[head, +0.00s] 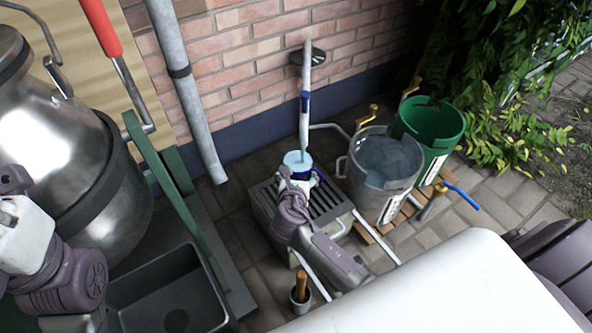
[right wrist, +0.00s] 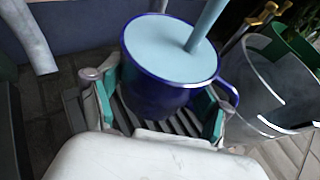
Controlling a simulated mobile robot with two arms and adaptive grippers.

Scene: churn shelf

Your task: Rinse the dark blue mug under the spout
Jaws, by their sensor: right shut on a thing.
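The dark blue mug (head: 297,172) is under the spout (head: 306,75), above a slatted drain grate (head: 329,196). A pale blue column of water runs from the spout into the mug, and a pale blue surface fills it up to near the rim. My right gripper (head: 297,182) is shut on the mug. In the right wrist view, its fingers (right wrist: 158,112) lie on both sides of the mug (right wrist: 165,90), which looks roughly upright with its handle to the right. Parts of my left arm show at the left of the head view, but its gripper does not.
A large metal churn (head: 60,140) and a dark sink basin (head: 165,296) are at left. A brick wall (head: 255,50) stands behind.

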